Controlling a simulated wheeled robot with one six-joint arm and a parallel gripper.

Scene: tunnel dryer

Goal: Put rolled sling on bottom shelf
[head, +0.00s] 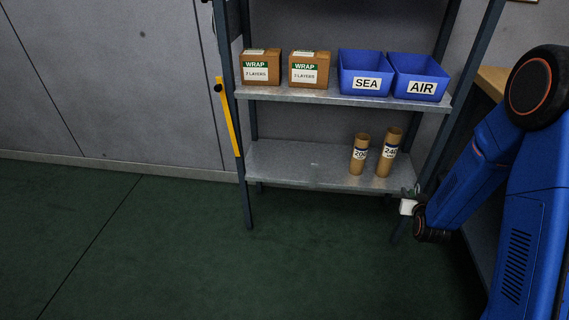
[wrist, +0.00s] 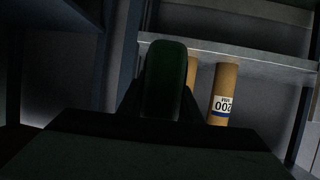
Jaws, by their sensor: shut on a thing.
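A dark green roll, the rolled sling (wrist: 166,75), is held upright in the wrist picture between the fingers of my gripper (wrist: 162,100). In the head view my gripper (head: 411,200) is at the right front leg of the rack, by the right end of the bottom shelf (head: 290,165). The sling is hard to make out there. The bottom shelf is bare on its left and middle. The wrist view is dim and seems upside down.
Two cardboard tubes, marked 200 (head: 359,155) and 240 (head: 388,153), stand on the bottom shelf's right part. The upper shelf (head: 340,97) holds two WRAP boxes (head: 261,67) and blue SEA (head: 364,75) and AIR (head: 418,77) bins. A yellow strip (head: 229,118) is beside the left post.

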